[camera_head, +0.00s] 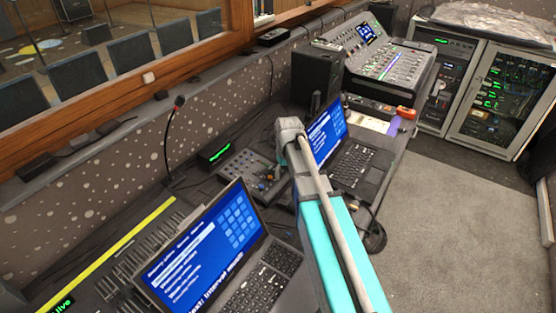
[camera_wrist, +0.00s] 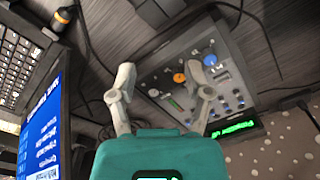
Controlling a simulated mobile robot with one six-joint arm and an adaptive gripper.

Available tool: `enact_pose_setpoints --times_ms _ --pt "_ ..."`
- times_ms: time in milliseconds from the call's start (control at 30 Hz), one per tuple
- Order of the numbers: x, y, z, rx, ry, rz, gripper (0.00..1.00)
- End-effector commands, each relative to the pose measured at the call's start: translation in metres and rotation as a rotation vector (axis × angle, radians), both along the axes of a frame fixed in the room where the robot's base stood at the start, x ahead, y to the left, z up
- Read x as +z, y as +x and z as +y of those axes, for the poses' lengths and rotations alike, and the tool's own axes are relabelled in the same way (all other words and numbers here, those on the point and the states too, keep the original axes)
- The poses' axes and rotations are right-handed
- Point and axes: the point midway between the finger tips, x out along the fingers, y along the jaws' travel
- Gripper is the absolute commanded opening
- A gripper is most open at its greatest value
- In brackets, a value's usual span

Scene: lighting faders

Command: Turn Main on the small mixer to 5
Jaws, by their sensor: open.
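The small mixer (camera_head: 238,165) is a grey panel with knobs on the desk between the two laptops. In the wrist view the mixer (camera_wrist: 228,74) lies beyond my fingers, with an orange knob (camera_wrist: 179,78), a blue knob (camera_wrist: 210,60) and several small dark-blue ones. Its labels are too small to read, so I cannot tell which knob is Main or its setting. My gripper (camera_wrist: 163,84) is open and empty, its two pale fingers apart in front of the panel.
A laptop (camera_head: 212,250) stands in front left of the mixer, another laptop (camera_head: 350,165) to its right. A gooseneck microphone (camera_head: 170,140) and a green-lit display box (camera_head: 214,152) stand behind it. A black speaker (camera_head: 316,75) and large console (camera_head: 385,60) are farther back.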

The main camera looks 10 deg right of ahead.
Motion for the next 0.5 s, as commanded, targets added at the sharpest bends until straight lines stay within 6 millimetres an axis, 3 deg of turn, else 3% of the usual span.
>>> enact_pose_setpoints --times_ms 33,200,333,500 --pt "0.017 0.026 -0.001 0.015 0.003 0.000 0.64" --pt "0.042 0.077 -0.003 0.069 0.014 0.001 0.64" --pt "0.054 0.102 -0.004 0.099 0.020 0.001 0.64" --pt "0.059 0.117 -0.005 0.120 0.025 0.001 0.64"
